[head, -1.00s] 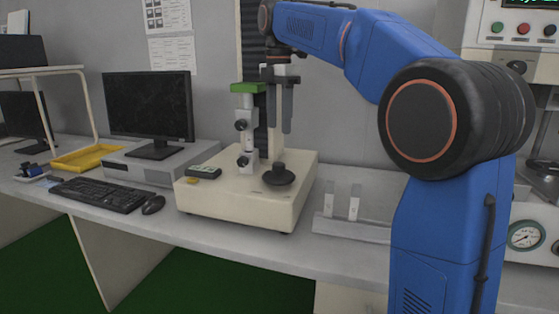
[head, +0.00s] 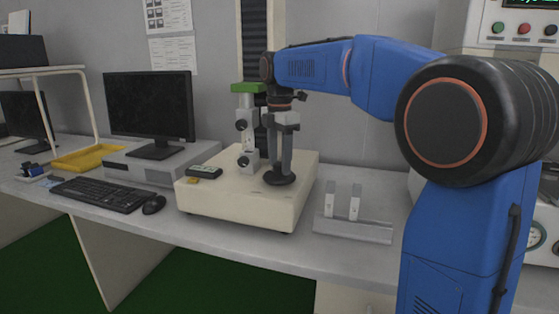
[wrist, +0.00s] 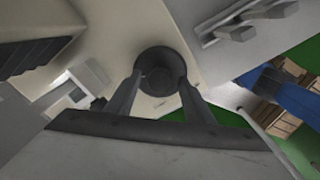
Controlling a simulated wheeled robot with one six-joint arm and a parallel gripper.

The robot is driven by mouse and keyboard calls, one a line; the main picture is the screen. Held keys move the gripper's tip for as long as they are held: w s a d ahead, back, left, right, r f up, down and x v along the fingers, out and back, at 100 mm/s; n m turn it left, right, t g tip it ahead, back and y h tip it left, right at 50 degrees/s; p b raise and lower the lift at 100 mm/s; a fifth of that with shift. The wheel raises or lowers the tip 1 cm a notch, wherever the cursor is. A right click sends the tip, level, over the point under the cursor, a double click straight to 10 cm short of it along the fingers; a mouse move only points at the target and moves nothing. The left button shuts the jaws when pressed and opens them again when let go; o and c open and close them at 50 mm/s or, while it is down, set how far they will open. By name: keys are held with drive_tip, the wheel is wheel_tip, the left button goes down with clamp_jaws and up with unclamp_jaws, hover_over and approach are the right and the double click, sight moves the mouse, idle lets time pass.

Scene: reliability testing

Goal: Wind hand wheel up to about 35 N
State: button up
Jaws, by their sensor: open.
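The hand wheel (head: 280,179) is a black round knob on top of the cream test stand base (head: 235,215). My gripper (head: 279,168) points down over it, with its grey fingers reaching to about the wheel's height. In the wrist view the wheel (wrist: 158,62) sits between the tips of the two open fingers (wrist: 159,84). I cannot tell if a finger touches it. A small dark gauge with a display (head: 204,172) lies on the base to the left; its reading is too small to make out.
The column with grey clamps (head: 246,130) and a green top (head: 248,88) stands close left of my gripper. A metal holder with two upright pale pieces (head: 352,229) is to the right. A keyboard (head: 100,194), mouse (head: 153,204) and monitor (head: 148,107) are left.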

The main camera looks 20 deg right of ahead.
drive_tip(key=c, duration=1)
drive_tip(key=shift+c, duration=0.2)
drive_tip(key=shift+m, duration=0.3)
drive_tip(key=m, duration=0.3)
drive_tip(key=shift+m, duration=2.4)
drive_tip(key=o, duration=1)
